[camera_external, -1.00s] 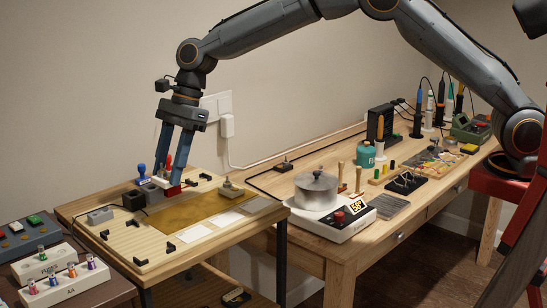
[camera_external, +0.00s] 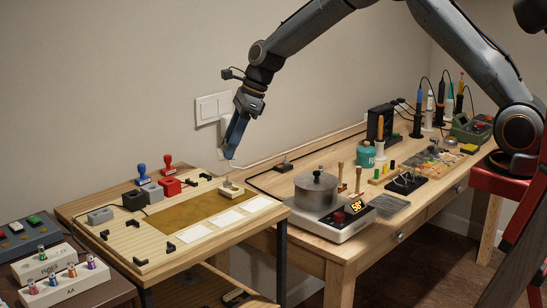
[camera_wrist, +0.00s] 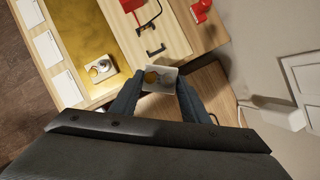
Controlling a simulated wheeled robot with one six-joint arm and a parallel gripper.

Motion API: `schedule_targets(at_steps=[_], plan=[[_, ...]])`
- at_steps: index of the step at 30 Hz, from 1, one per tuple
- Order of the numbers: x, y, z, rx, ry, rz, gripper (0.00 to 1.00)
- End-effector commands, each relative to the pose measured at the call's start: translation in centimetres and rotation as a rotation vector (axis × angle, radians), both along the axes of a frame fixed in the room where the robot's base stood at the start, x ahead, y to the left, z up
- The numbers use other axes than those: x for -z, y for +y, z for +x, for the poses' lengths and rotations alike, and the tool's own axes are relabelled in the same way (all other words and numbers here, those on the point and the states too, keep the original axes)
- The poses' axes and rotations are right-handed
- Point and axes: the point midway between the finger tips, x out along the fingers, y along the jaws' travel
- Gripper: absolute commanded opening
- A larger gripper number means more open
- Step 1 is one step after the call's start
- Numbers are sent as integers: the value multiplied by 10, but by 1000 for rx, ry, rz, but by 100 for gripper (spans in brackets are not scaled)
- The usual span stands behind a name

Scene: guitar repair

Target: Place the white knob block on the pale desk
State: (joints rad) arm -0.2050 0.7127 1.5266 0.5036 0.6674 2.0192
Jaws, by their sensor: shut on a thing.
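My gripper (camera_external: 229,158) is shut on the white knob block (camera_wrist: 166,84), which shows between the fingertips in the wrist view with a brass-coloured round part on its face. The block is hard to make out in the outside view. My gripper hangs above the back right part of the pale wooden desk (camera_external: 215,246), apart from its top, with the wall behind.
Blue (camera_external: 142,169) and red (camera_external: 168,161) stamps stand at the back left. White sheets line the mat's front.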

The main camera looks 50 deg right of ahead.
Motion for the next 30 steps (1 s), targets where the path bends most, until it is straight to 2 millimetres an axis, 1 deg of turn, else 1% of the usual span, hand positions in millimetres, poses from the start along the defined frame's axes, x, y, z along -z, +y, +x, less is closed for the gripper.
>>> schedule_targets(at_steps=[1, 2, 3, 5, 6, 8, 9, 11, 12, 14, 15, 17, 18, 21, 24, 27, 30], plan=[[3, -29, 2, 57, 1, 1, 19], [6, -43, 2, 88, 3, 2, 19], [9, -63, 2, 131, 2, 2, 19], [14, -92, 1, 195, 4, 2, 19], [17, -111, -1, 238, 4, 2, 19], [21, -140, -4, 302, 5, 2, 19], [24, -160, -7, 344, 5, 1, 19], [29, -189, -13, 409, 6, 0, 19], [31, -207, -18, 453, 6, -1, 19], [35, -236, -26, 518, 7, -4, 19], [38, -254, -32, 560, 8, -6, 19], [42, -282, -43, 625, 9, -9, 19], [45, -299, -51, 669, 10, -11, 19], [51, -338, -72, 766, 11, -18, 19], [56, -370, -91, 850, 13, -25, 19], [59, -392, -107, 912, 15, -30, 19], [61, -406, -117, 950, 14, -35, 19]])
